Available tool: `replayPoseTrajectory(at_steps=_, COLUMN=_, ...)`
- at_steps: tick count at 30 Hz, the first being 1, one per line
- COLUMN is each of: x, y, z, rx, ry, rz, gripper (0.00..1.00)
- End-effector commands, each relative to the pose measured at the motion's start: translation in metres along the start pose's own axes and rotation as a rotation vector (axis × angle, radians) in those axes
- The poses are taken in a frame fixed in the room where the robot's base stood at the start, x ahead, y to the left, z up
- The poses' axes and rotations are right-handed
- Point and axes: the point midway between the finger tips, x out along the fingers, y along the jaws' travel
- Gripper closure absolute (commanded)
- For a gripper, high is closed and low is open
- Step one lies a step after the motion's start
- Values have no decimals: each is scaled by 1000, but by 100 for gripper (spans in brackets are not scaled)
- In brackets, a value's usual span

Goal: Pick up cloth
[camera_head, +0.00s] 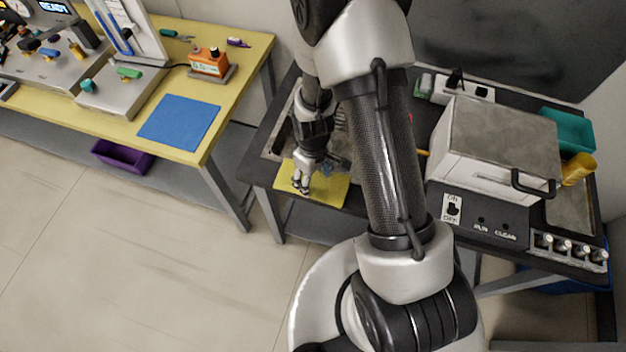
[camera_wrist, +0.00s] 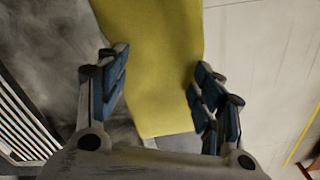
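A flat yellow cloth (camera_head: 328,188) lies at the front left edge of the dark workbench, partly covered by my gripper in the head view. The cloth also shows in the wrist view (camera_wrist: 155,110), running from the top edge down between the fingers. My gripper (camera_head: 301,187) points down over the cloth's left part. In the wrist view my gripper (camera_wrist: 160,68) is open, one finger on each side of the cloth, with nothing held. I cannot tell whether the fingertips touch the cloth or bench. A flat blue cloth or mat (camera_head: 179,122) lies on the yellow table.
The dark workbench (camera_head: 262,172) holds a white box-shaped machine (camera_head: 490,145) with a black handle, right of my arm. A slotted metal grate (camera_wrist: 25,125) is at left in the wrist view. The yellow table (camera_head: 225,100) stands left, with an orange device (camera_head: 209,62). Floor (camera_head: 180,240) is clear in front.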

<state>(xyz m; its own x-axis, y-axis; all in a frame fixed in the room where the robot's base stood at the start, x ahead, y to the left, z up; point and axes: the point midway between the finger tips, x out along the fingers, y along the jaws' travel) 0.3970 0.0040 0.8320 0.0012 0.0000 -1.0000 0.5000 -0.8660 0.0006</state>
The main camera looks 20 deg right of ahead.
Motion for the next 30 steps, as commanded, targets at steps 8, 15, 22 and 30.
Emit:
replayPoseTrajectory(at_steps=8, x=1, y=0, z=1, rx=0, ry=-2, rz=-1, gripper=52)
replayPoseTrajectory(at_steps=15, x=2, y=-1, z=1, rx=0, ry=-3, rz=-2, gripper=60)
replayPoseTrajectory(at_steps=22, x=3, y=-1, z=2, rx=0, ry=-5, rz=-3, gripper=68)
replayPoseTrajectory(at_steps=30, x=4, y=-1, z=3, rx=0, ry=-7, rz=-4, gripper=77)
